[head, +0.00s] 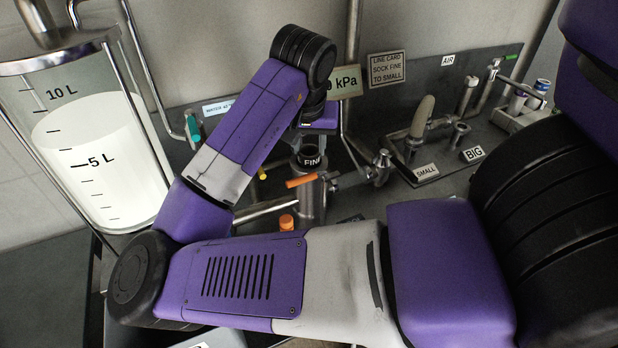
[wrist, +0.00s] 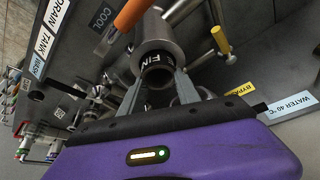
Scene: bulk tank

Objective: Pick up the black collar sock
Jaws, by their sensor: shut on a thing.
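The black collar sock (wrist: 157,75) shows in the wrist view as a dark ring with a label starting "FIN", at the near end of a steel cylinder (wrist: 160,38). My gripper (wrist: 159,82) is shut on this collar, one finger on each side. In the head view the collar (head: 311,161), labelled FINE, is at the top of the upright steel housing (head: 312,203), below my wrist. My fingers are mostly hidden there by my arm. The sock's body is hidden; I cannot tell whether the collar is seated or slightly lifted.
An orange handle (head: 301,181) and pipework surround the housing. A stand to the right holds a beige sock-like piece (head: 422,116) near plates marked SMALL (head: 427,171) and BIG (head: 473,154). A glass tank of white liquid (head: 95,160) stands left. A pressure display (head: 345,82) is behind my wrist.

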